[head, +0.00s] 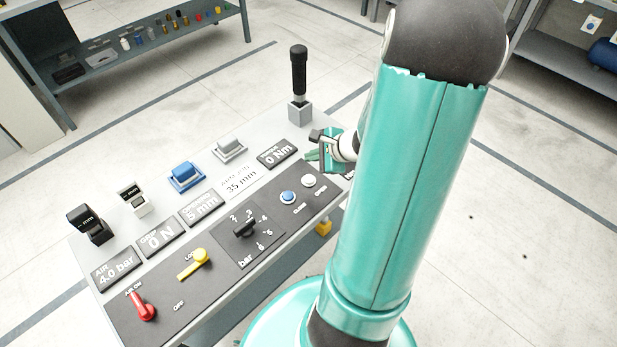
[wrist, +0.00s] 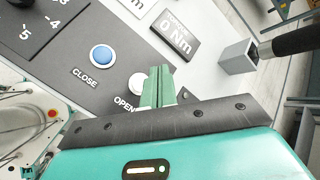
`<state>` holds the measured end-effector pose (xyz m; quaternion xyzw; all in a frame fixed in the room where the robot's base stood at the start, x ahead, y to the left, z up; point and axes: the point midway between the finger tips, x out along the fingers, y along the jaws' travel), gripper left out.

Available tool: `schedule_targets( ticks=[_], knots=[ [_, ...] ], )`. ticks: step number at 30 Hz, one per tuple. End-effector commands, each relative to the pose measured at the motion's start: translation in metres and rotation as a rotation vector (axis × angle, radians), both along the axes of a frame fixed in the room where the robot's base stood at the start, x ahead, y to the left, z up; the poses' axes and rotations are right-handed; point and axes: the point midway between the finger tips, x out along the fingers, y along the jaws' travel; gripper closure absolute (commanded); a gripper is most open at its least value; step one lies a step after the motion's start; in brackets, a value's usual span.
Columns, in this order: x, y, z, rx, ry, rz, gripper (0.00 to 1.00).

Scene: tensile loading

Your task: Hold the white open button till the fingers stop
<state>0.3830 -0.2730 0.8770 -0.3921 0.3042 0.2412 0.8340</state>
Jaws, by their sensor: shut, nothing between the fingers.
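The white open button (head: 309,181) is on the dark panel, to the right of the blue close button (head: 288,197). In the wrist view the white button (wrist: 137,84) is partly hidden behind my gripper's fingers, with the word OPEN beside it. My gripper (wrist: 160,72) is shut and empty, its green fingers together just beside the button in the picture. I cannot tell whether the fingertips touch it. In the head view my gripper (head: 312,154) is above the right end of the panel, partly hidden by my arm.
A black-handled lever (head: 299,80) stands upright at the panel's far right. A torque display (head: 277,153) reads 0 Nm. A black pressure knob (head: 245,229), a yellow lock lever (head: 194,262) and a red air lever (head: 143,306) are further left.

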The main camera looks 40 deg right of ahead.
Motion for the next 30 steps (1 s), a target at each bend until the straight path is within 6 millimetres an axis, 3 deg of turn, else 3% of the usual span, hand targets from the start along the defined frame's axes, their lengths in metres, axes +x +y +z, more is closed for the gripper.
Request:
schedule_targets(
  ticks=[13,30],
  knots=[
    [0.001,0.000,-0.055,0.002,0.002,0.000,1.00],
    [0.001,0.000,-0.062,0.000,0.001,0.000,1.00]
  ],
)
